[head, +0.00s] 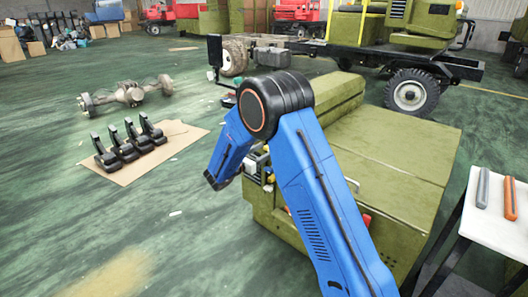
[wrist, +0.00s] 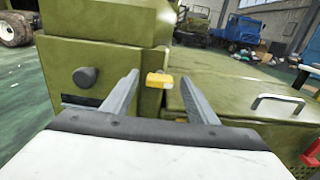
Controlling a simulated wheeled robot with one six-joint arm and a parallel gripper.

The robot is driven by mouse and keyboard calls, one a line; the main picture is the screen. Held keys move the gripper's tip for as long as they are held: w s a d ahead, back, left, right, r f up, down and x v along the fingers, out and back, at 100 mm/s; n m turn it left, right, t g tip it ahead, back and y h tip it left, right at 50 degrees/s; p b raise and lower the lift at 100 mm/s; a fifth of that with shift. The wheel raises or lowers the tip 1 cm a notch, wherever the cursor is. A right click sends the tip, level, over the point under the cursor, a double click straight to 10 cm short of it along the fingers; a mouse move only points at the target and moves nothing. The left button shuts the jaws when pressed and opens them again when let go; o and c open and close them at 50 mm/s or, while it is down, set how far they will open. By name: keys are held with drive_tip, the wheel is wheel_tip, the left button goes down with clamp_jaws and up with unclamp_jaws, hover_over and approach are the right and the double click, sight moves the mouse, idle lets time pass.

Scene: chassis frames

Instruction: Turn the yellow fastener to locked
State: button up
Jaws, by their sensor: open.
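The yellow fastener (wrist: 159,80) shows in the wrist view on the green machine body, near the corner between two panels. It lies between the two fingers of my gripper (wrist: 160,85) as seen from the wrist, beyond or level with the fingertips; I cannot tell whether they touch it. My gripper is open. In the head view a small yellow part (head: 269,179) shows beside my blue arm on the green cabinet (head: 385,165); the arm hides much of that side, and my gripper is not clearly visible there.
A round dark knob (wrist: 86,76) sits left of the fingers and a metal handle (wrist: 278,102) to the right on the green body. A white table (head: 500,222) with a grey and an orange item stands at right. Seats lie on cardboard (head: 125,172) at left.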

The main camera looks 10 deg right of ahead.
drive_tip(key=c, duration=1.1)
drive_tip(key=shift+o, duration=0.2)
drive_tip(key=shift+s+d+f+m, duration=0.1)
drive_tip(key=shift+m, duration=2.85)
drive_tip(key=shift+s+a+f+m, duration=0.1)
drive_tip(key=shift+m, duration=2.9)
drive_tip(key=shift+s+d+f+m, duration=0.1)
drive_tip(key=shift+m, duration=2.85)
drive_tip(key=o, duration=1.1)
drive_tip(key=shift+c, duration=0.2)
